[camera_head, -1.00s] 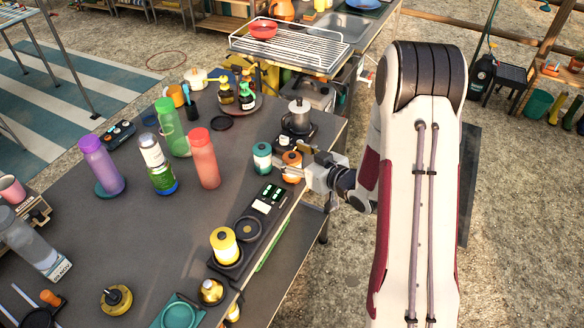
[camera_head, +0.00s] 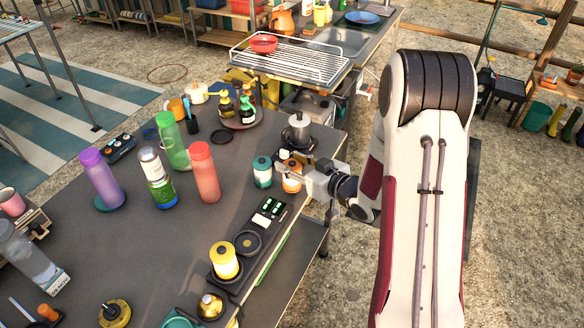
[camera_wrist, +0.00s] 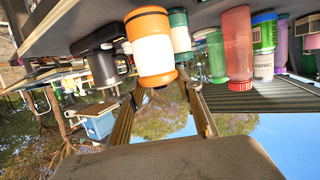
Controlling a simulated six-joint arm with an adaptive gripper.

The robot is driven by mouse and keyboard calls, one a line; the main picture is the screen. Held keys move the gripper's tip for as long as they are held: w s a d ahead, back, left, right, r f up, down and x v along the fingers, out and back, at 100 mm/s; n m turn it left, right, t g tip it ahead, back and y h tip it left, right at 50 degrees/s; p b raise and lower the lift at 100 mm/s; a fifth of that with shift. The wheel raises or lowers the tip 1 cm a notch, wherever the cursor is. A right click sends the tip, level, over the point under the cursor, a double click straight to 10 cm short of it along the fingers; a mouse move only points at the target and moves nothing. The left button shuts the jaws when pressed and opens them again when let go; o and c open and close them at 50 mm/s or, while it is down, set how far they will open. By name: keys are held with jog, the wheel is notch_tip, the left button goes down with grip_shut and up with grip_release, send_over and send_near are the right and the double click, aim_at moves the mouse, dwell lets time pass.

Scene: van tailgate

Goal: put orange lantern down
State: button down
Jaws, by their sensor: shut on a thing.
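The orange lantern (camera_head: 291,181), orange with a pale band, is at the right edge of the dark table. It also shows large in the upside-down wrist view (camera_wrist: 153,48). My gripper (camera_head: 306,181) reaches it from the right and is shut on it; its fingers (camera_wrist: 162,112) show in the wrist view, one on each side. The lantern looks upright. I cannot tell whether its base touches the table. The teal lantern (camera_head: 262,172) stands just left of it, apart in the head view. The yellow lantern (camera_head: 224,262) sits on the dark dock nearer the front.
The dock (camera_head: 268,212) has lit green displays and an empty round pad (camera_head: 247,242). A metal moka pot (camera_head: 299,132) stands just behind the orange lantern. Red (camera_head: 204,172), green and purple bottles stand to the left. Bare table lies between the bottles and dock.

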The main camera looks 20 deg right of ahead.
jog(key=shift+r, duration=3.9)
jog(key=shift+w, duration=0.1)
jog(key=shift+w+f, duration=0.1)
jog(key=shift+w, duration=0.45)
jog(key=w+a, duration=0.2)
jog(key=w, duration=0.8)
jog(key=w+a, duration=0.2)
jog(key=w, duration=0.8)
jog(key=shift+a+r, duration=0.25)
jog(key=shift+s+f, duration=0.1)
jog(key=shift+f, duration=0.05)
notch_tip(320, 180, down, 6)
jog(key=shift+f, duration=0.1)
